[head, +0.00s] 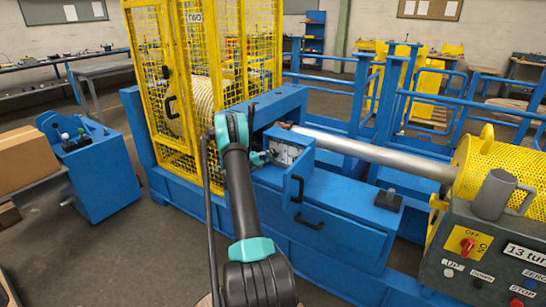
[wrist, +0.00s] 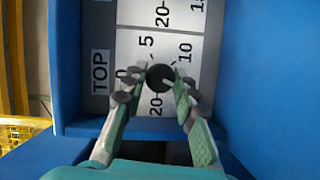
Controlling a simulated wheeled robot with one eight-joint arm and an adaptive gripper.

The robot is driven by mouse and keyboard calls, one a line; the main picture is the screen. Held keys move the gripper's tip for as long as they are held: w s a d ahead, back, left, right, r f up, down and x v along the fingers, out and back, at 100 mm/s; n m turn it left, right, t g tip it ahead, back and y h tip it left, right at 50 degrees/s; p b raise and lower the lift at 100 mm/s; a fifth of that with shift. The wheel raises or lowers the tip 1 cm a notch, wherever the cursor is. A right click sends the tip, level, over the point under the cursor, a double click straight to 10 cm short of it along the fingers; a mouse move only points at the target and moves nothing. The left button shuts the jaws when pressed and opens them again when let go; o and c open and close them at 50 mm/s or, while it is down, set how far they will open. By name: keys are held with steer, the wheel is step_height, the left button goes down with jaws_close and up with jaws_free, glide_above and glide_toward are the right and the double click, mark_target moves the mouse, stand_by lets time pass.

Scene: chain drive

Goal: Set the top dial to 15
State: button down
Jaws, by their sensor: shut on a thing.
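The top dial is a black round knob (wrist: 159,78) on a white panel marked TOP (wrist: 100,71), which appears turned sideways in the wrist view. The numbers 0, 5, 10 and 20 show around it; the place between 10 and 20 is covered by a finger. A small light mark shows on the knob, but I cannot tell for sure which number it points to. My gripper (wrist: 155,84) has its fingers on both sides of the knob and is shut on it. In the head view my gripper (head: 262,157) is at the panel (head: 286,152) on the blue machine.
A second dial scale (wrist: 166,14) lies beside the top one on the same panel. Blue housing (wrist: 250,80) walls surround the panel closely. A yellow mesh cage (head: 165,90) stands left of the arm. A grey control box (head: 480,255) with a red switch is at right.

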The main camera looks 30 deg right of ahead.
steer(key=c, duration=1.2)
jaws_free()
steer(key=shift+a, duration=0.1)
steer(key=a, duration=1.2)
steer(key=shift+r, duration=0.25)
